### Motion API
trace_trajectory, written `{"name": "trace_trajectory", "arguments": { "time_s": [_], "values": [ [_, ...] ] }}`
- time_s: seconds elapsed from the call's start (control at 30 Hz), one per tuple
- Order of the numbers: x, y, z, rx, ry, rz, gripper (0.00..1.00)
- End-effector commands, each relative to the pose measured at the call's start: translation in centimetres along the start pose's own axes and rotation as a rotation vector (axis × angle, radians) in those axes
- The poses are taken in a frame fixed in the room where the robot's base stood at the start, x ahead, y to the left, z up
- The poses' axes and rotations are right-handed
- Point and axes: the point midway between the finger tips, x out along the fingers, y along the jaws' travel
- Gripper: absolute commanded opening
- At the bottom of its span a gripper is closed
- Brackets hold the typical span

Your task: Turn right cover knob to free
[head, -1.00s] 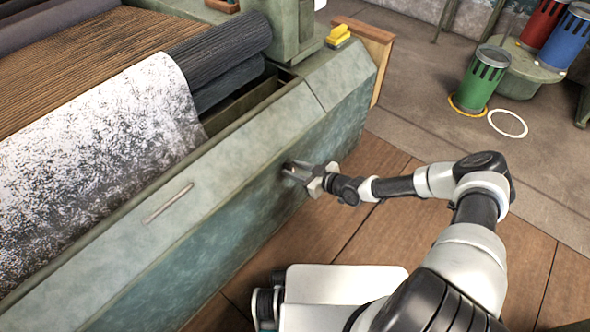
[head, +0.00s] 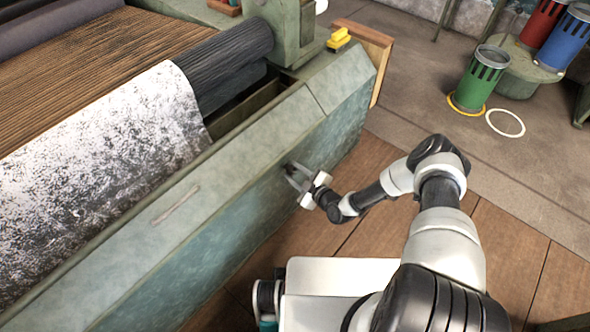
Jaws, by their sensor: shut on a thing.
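The machine's long green-grey front cover (head: 225,215) runs diagonally up to the right. My gripper (head: 292,173) is at the right part of the cover's front face, its two fingers pointing at the panel. It is shut on a small dark knob (head: 289,167), the right cover knob, which is mostly hidden between the fingertips. How far the knob is turned cannot be made out.
A slim bar handle (head: 176,204) sits on the cover's sloped top edge. A white speckled cloth (head: 105,140) lies over the machine behind it. Green (head: 478,80), red and blue canisters stand far right. Wooden floor beside the cover is clear.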

Motion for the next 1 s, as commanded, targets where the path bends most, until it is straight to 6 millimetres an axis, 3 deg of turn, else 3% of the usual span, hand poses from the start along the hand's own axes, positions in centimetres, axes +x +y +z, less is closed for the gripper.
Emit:
{"name": "trace_trajectory", "arguments": {
  "time_s": [0.6, 1.0],
  "values": [
    [0.18, -0.89, 0.35, -0.540, 0.002, 0.222, 0.10],
    [0.23, -0.92, 0.53, -0.796, 0.000, 0.331, 0.10]
  ]
}}
